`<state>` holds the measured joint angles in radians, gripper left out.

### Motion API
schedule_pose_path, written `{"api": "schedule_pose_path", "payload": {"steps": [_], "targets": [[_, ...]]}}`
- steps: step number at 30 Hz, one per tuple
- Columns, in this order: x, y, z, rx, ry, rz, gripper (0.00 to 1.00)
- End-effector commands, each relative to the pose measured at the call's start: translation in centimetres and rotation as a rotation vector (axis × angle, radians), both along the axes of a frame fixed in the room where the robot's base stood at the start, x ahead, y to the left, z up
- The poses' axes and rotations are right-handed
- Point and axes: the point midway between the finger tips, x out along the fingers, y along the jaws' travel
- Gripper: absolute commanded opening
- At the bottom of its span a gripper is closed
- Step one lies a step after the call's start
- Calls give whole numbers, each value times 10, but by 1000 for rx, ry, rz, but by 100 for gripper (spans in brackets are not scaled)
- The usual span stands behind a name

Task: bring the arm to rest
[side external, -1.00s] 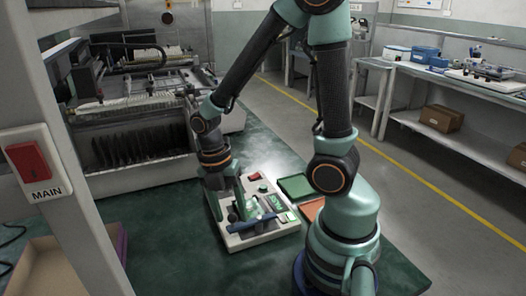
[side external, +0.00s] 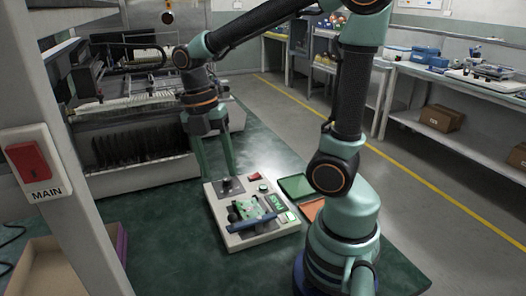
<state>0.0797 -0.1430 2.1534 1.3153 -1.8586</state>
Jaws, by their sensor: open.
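My gripper (side external: 216,172) hangs at the end of my arm, pointing down, with its two green fingers apart and nothing seen between them. It is above and behind the left rear part of a pale test fixture (side external: 236,238) on the green table.
A green tray (side external: 296,187) and an orange tray (side external: 313,208) lie right of the fixture, partly behind my arm. A large machine (side external: 135,140) stands at the back left. A post with a red MAIN switch (side external: 28,160) is at the front left. The green table (side external: 175,235) is clear left of the fixture.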

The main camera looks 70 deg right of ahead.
Motion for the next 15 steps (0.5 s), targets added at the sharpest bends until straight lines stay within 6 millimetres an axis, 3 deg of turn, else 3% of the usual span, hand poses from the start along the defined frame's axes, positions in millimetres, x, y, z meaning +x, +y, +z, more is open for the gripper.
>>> {"api": "schedule_pose_path", "payload": {"steps": [11,15], "targets": [[0,0,1,-4,-6,-17,59],[1,2,5,-29,-59,-149,59]]}}
